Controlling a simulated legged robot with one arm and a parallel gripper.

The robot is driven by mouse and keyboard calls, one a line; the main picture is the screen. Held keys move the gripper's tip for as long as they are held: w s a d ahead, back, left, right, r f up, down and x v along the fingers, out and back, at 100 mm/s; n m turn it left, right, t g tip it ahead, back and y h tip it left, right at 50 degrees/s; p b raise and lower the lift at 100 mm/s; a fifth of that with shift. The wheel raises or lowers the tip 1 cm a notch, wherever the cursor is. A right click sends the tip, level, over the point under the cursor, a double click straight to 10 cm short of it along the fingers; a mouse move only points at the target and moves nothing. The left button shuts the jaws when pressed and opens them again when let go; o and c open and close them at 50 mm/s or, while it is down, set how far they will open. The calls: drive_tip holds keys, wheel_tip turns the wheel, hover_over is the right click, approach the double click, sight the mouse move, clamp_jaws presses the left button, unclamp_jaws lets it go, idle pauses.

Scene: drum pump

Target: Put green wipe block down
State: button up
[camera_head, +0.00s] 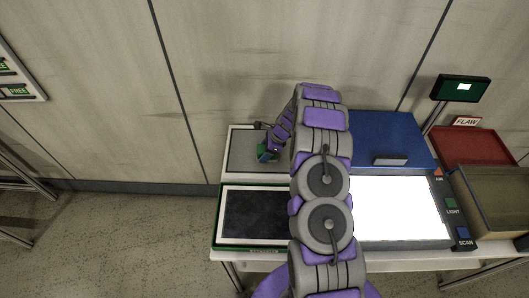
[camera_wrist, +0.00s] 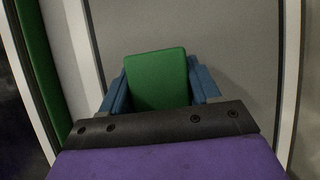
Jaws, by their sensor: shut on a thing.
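The green wipe block (camera_wrist: 158,78) sits between the two blue fingers of my gripper (camera_wrist: 160,88) in the wrist view. My gripper is shut on it. The wrist view shows the grey panel (camera_wrist: 220,50) behind the block. I cannot tell whether the block touches the panel. My arm hides the middle of the table in the head view.
A green-edged tray with a dark surface (camera_head: 253,214) lies in front of the grey panel. Right of my arm are a bright white light panel (camera_head: 400,212), a blue lid (camera_head: 385,135), buttons and a red tray (camera_head: 475,147). A small screen (camera_head: 462,88) stands at the back right.

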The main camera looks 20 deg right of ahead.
drive_tip(key=o, duration=1.4)
